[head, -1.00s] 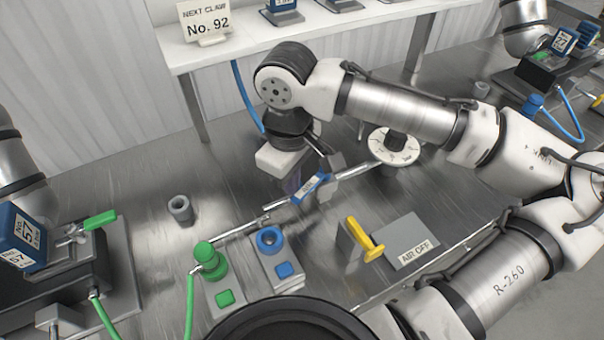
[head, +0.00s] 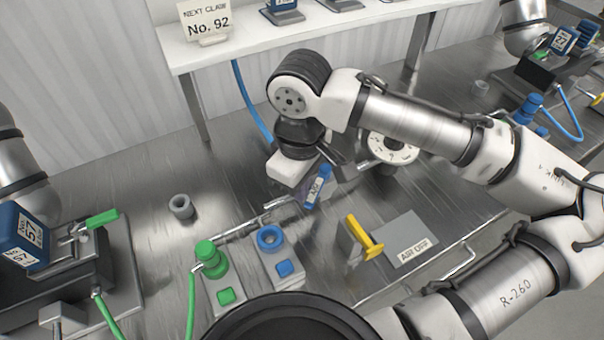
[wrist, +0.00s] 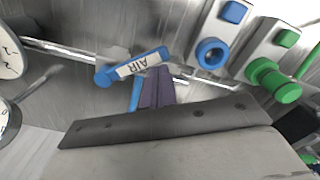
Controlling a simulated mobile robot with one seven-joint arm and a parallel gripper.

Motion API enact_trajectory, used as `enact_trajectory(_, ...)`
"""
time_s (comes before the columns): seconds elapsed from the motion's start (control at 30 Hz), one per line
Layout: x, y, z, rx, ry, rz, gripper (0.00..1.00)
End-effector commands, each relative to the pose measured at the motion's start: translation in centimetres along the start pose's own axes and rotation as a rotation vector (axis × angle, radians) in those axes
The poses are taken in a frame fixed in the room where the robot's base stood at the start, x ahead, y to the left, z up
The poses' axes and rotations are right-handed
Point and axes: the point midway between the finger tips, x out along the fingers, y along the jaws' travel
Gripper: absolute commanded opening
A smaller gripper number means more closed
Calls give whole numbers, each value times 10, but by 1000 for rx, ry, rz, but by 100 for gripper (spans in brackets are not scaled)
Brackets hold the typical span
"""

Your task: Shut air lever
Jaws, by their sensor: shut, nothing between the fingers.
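The blue air lever (head: 318,187), with a white AIR label, sits on the thin metal pipe in the middle of the bench. In the head view it stands at a slant across the pipe line. In the wrist view the lever (wrist: 140,66) also lies at an angle to the pipe. My gripper (wrist: 157,74) is shut with nothing between its fingers. Its fingertips are right beside the lever in the wrist view; whether they touch it I cannot tell. In the head view my wrist partly hides the pipe behind the lever.
A plate labelled AIR OFF (head: 415,240) with a yellow handle (head: 364,238) lies to the lever's right. Blue (head: 270,240) and green (head: 208,258) valve units stand in front. A round dial (head: 393,149) is behind. A grey ring (head: 181,207) stands on open bench at left.

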Motion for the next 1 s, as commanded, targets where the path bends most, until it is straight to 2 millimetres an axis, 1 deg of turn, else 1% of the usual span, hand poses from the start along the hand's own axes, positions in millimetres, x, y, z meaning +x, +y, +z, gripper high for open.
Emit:
enact_trajectory(0.3,0,1,20,2,0,-1,0)
enact_trajectory(0.67,0,1,22,1,0,0,0)
enact_trajectory(1.0,0,8,42,2,0,0,0)
